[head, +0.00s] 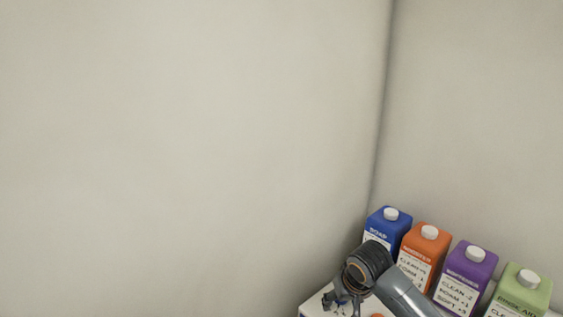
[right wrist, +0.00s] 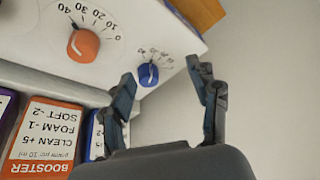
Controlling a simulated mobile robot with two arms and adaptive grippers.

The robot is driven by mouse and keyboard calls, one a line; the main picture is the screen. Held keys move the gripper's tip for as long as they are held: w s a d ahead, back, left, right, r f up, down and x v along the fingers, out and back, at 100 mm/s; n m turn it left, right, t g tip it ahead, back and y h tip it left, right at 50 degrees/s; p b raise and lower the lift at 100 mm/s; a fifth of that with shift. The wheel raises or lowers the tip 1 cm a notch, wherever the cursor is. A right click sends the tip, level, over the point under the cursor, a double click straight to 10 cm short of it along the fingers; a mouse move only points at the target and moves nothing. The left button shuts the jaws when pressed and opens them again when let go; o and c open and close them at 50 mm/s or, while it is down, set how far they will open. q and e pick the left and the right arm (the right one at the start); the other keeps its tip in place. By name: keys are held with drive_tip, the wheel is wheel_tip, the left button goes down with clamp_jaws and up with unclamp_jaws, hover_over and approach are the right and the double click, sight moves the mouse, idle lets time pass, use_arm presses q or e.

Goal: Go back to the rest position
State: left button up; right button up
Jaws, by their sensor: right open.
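My right gripper (head: 343,300) is low in the head view, in front of the blue carton and over a white panel (head: 312,309). In the right wrist view its two fingers (right wrist: 162,76) are spread apart with nothing held between them. A blue knob (right wrist: 148,75) on the white panel (right wrist: 135,30) shows beyond and between the fingertips; whether a finger touches it I cannot tell. An orange knob (right wrist: 83,45) with a numbered scale sits farther left on the panel. My left gripper is in neither view.
A blue carton (head: 387,225), an orange carton (head: 428,245), a purple carton (head: 468,270) and a green carton (head: 525,285) stand in a row beside my right arm. Plain pale walls meet in a corner behind. The space above and left is clear.

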drive_tip(key=s+a+f+n+y, duration=0.15)
drive_tip(key=s+f, duration=0.25)
drive_tip(key=s, duration=0.4)
drive_tip(key=s+a+f, duration=0.2)
drive_tip(key=s+f, duration=0.2)
drive_tip(key=s, duration=0.3)
drive_tip(key=s+d+h, duration=0.1)
drive_tip(key=s+d, duration=0.3)
drive_tip(key=s, duration=0.5)
drive_tip(key=s+d+h, duration=0.1)
drive_tip(key=s+d, duration=0.2)
drive_tip(key=s, duration=0.6)
wheel_tip(320, 180, down, 32)
drive_tip(key=s+g+b, duration=0.2)
drive_tip(key=s+b, duration=0.1)
drive_tip(key=s+d+f+g+b, duration=0.1)
drive_tip(key=s+d+f+b, duration=0.1)
drive_tip(key=s+f, duration=1.3)
drive_tip(key=shift+s+d+f, duration=0.25)
drive_tip(key=shift+d+f, duration=0.2)
drive_tip(key=shift+f, duration=0.25)
